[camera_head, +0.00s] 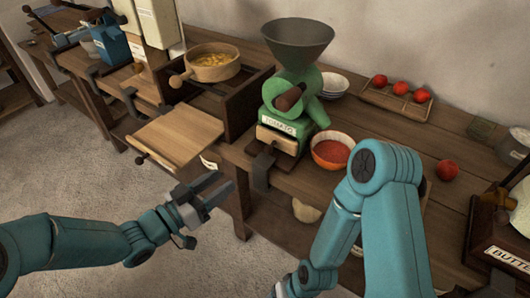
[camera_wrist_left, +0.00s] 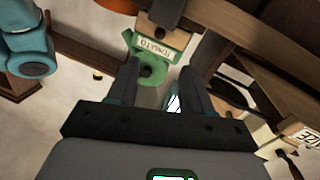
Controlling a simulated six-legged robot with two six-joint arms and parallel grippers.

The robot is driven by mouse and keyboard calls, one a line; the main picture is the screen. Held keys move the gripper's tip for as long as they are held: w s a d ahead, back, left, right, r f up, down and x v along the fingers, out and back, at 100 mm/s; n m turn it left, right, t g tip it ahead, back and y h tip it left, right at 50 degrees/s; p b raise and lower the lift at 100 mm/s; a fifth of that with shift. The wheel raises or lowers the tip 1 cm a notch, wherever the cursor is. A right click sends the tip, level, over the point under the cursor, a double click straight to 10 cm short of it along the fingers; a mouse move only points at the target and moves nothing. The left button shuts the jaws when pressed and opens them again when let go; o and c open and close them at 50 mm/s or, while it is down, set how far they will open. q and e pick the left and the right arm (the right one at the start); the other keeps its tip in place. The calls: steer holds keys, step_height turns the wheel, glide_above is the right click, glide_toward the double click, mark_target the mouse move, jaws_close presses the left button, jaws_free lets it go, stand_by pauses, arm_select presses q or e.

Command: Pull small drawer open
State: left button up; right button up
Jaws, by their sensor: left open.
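The green mill (camera_head: 292,98), labelled TOMATO, stands at the front of the bench with a grey funnel on top. A small wooden drawer front (camera_head: 277,138) sits low on it, under the label, and looks shut. In the left wrist view the drawer front (camera_wrist_left: 157,22) and its dark knob show above the label, upside down. My left gripper (camera_head: 222,190) is open and empty, in front of the bench and left of the mill, apart from the drawer. Its fingers (camera_wrist_left: 160,88) show apart in the wrist view. My right arm crosses the foreground; its gripper is out of view.
A red-filled bowl (camera_head: 332,149) stands right of the mill. A wooden board (camera_head: 178,136) juts out from the bench at left, near a wooden bowl (camera_head: 212,64). A tray (camera_head: 393,103) with tomatoes is behind. A dark clamp (camera_head: 260,170) sits at the bench edge.

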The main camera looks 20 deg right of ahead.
mark_target(265, 152)
arm_select(q)
steer(key=x, duration=1.4)
steer(key=shift+d, duration=0.25)
jaws_close()
